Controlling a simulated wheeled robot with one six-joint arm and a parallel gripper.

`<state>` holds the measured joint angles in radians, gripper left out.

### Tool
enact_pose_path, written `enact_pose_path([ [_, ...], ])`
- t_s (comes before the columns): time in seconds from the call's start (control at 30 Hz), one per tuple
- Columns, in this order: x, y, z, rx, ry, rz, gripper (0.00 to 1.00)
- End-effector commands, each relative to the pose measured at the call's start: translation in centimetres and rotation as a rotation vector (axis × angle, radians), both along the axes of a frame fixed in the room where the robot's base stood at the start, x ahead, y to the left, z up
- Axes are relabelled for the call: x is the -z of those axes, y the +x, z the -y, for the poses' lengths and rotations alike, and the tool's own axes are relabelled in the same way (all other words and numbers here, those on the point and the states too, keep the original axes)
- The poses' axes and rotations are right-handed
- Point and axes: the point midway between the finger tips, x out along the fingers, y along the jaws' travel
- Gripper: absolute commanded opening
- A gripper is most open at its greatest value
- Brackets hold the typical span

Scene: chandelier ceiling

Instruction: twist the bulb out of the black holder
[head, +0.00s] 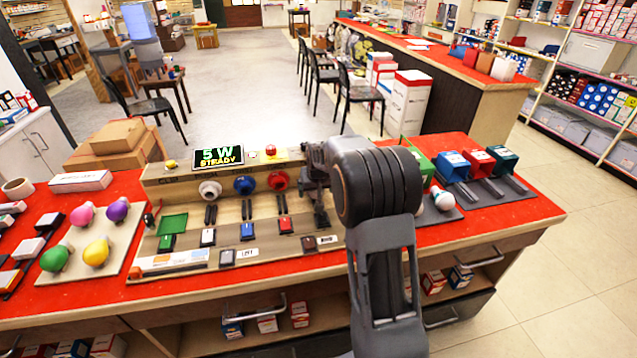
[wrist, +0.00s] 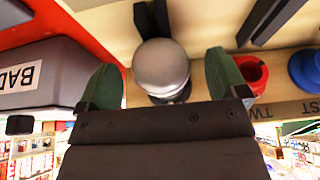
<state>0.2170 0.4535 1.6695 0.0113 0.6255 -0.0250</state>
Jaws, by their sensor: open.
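A pale grey-white bulb (wrist: 162,64) sits in the black holder (wrist: 181,97), of which only a dark piece of rim shows in the wrist view. My gripper (wrist: 163,78) is open, with one green-padded finger on each side of the bulb. I see gaps between the pads and the bulb; no contact shows. In the head view my gripper (head: 317,165) is at the right end of the wooden test board (head: 180,185), and my arm hides the bulb and the black holder there.
The white (head: 210,190), blue (head: 244,185) and red (head: 278,181) holders stand left of my gripper. A display (head: 217,156) reads "5 W STEADY". A board of coloured bulbs (head: 75,235) lies at left. A white bulb (head: 443,200) and small boxes lie at right.

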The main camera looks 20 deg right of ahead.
Motion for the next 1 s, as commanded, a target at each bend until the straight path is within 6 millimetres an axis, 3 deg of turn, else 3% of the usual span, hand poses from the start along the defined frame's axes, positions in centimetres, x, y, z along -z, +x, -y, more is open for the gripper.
enact_pose_path([
  [0.5, 1.06, 0.41, 0.10, 0.000, 0.000, 0.000, 0.92],
  [1.0, 1.05, 0.39, 0.10, 0.000, 0.000, 0.000, 0.45],
])
